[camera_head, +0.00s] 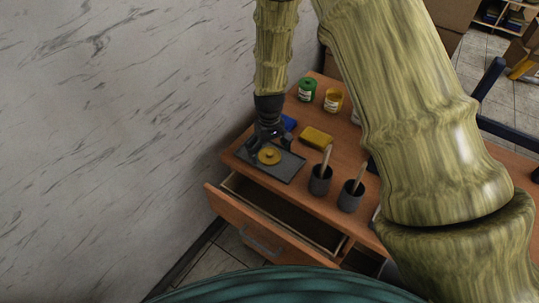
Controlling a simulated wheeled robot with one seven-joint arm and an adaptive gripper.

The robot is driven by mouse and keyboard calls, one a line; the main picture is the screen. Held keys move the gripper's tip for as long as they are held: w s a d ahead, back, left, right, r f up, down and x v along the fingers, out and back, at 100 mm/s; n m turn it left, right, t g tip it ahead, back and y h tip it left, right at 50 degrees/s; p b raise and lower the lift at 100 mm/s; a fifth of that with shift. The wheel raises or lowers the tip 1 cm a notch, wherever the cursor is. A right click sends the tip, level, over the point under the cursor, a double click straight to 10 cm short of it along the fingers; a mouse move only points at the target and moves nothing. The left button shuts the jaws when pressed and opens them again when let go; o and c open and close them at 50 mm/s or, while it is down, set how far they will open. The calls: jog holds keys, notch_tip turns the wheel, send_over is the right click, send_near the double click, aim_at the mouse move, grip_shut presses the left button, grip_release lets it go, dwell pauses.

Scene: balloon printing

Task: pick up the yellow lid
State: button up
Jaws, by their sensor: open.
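The yellow lid (269,156) is a small round disc with a raised middle. It lies on a dark grey tray (289,168) on the wooden desk. My gripper (270,150) points down over the lid, open, with its dark fingers on either side of it. I cannot tell whether the fingers touch the lid.
A yellow block (316,138) and a partly hidden blue item (289,122) lie behind the tray. Green (307,89) and yellow (333,101) jars stand farther back. Two dark cups (320,181) (351,196) holding brushes stand to the right. An open drawer (275,217) juts out in front.

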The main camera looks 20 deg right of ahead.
jog(key=c, duration=1)
jog(key=shift+s, duration=0.1)
